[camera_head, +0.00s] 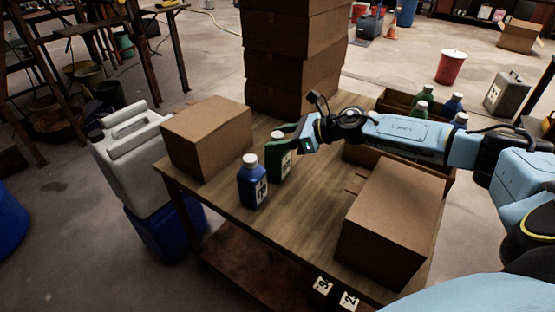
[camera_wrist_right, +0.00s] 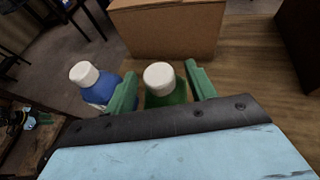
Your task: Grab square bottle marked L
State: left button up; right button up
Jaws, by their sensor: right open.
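A green square bottle (camera_head: 280,160) with a white cap stands on the wooden table, its label partly visible and too small to read surely. My right gripper (camera_head: 284,133) is at its top. In the right wrist view the green fingers (camera_wrist_right: 161,88) are open, one on each side of the green bottle (camera_wrist_right: 165,97), with its cap between them. A blue square bottle (camera_head: 252,184) with a white cap and a marked label stands just left of it; it also shows in the wrist view (camera_wrist_right: 97,86), outside the fingers. My left gripper is not in view.
A cardboard box (camera_head: 206,136) stands left of the bottles, a stack of boxes (camera_head: 292,55) behind, another box (camera_head: 392,222) at the right front. An open crate (camera_head: 395,101) holds several green and blue bottles. The table (camera_head: 290,232) is clear in front.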

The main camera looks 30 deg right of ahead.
jog(key=shift+x, duration=1.35)
grip_shut()
